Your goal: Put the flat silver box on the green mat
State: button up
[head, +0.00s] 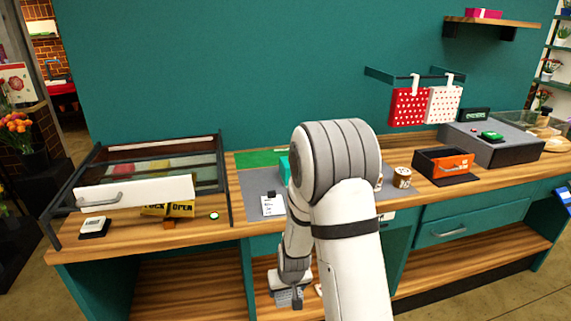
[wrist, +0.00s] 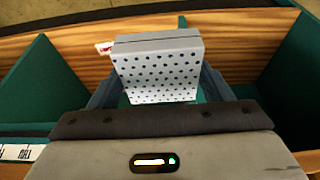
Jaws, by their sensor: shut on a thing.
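The flat silver box (wrist: 158,66), pale grey with dark dots, sits between the fingers of my gripper (wrist: 155,92) in the wrist view. My gripper is shut on it. In the head view the box (head: 288,298) shows low down, under my gripper (head: 290,284), by the wooden lower shelf of the counter. I cannot tell whether it touches the shelf. The green mat (head: 256,158) lies on the countertop at the back, left of my arm. My arm hides part of the counter near it.
A grey mat (head: 258,182) with a white tag (head: 272,205) lies before the green mat. A glass-topped case (head: 140,190) stands left. A black tray with an orange item (head: 447,165) stands right. Teal panels (wrist: 45,85) flank the shelf space (wrist: 240,50).

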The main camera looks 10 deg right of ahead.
jog(key=w+r+n+y, duration=0.1)
jog(key=w+r+n, duration=0.3)
jog(key=w+r, duration=1.6)
notch_tip(320, 180, up, 2)
jog(key=shift+a+r+n+p, duration=0.15)
jog(key=shift+a+n+p, duration=0.15)
jog(key=shift+a+p, duration=0.1)
